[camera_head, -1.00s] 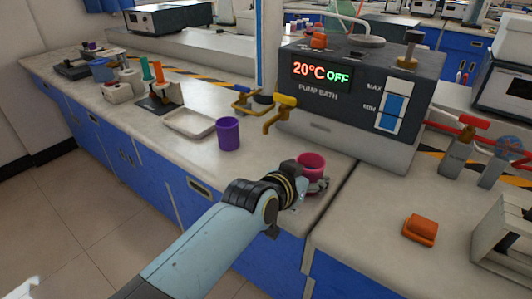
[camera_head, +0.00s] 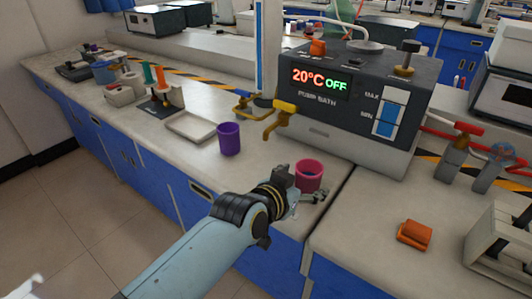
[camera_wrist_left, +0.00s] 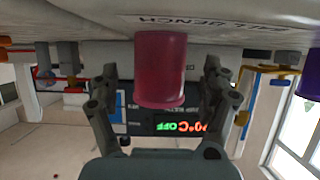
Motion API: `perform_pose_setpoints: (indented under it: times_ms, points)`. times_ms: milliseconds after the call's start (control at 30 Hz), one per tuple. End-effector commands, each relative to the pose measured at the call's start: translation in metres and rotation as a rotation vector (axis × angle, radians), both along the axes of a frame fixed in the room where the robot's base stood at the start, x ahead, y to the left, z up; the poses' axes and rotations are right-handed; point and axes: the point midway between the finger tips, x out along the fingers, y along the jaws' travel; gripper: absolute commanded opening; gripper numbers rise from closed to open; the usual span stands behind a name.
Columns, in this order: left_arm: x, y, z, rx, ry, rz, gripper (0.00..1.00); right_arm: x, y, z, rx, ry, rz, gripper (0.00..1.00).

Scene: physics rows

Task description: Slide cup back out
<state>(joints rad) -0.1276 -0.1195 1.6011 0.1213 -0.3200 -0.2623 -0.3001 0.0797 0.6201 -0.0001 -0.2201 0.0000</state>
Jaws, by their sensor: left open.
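A pink-red cup (camera_head: 309,174) stands upright on the bench near its front edge, in front of the pump bath. A purple cup (camera_head: 229,138) stands on the bench to its left. My left gripper (camera_head: 303,194) is open at the near side of the pink cup, low over the bench. In the left wrist view the pink cup (camera_wrist_left: 160,70) shows upside down between the two spread fingers (camera_wrist_left: 160,90), with gaps on both sides. The purple cup shows at that view's right edge (camera_wrist_left: 308,75). My right gripper is not in view.
The pump bath (camera_head: 330,128) reads 20°C OFF and stands behind the cups, with yellow taps (camera_head: 280,118) on its left side. A white tray (camera_head: 190,127) lies left of the purple cup. An orange object (camera_head: 414,235) sits on the right bench.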

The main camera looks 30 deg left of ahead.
Motion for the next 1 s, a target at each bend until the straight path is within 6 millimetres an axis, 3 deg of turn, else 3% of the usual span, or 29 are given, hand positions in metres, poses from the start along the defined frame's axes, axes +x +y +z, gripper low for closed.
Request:
perform_pose_setpoints:
  times_ms: [700,1000]
  points:
    - [-0.051,0.004,0.023,0.000,0.001,0.000,0.81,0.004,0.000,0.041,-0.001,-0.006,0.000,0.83]
    - [-0.055,0.004,0.024,0.000,0.000,0.000,0.81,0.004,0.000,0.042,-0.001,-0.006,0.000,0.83]
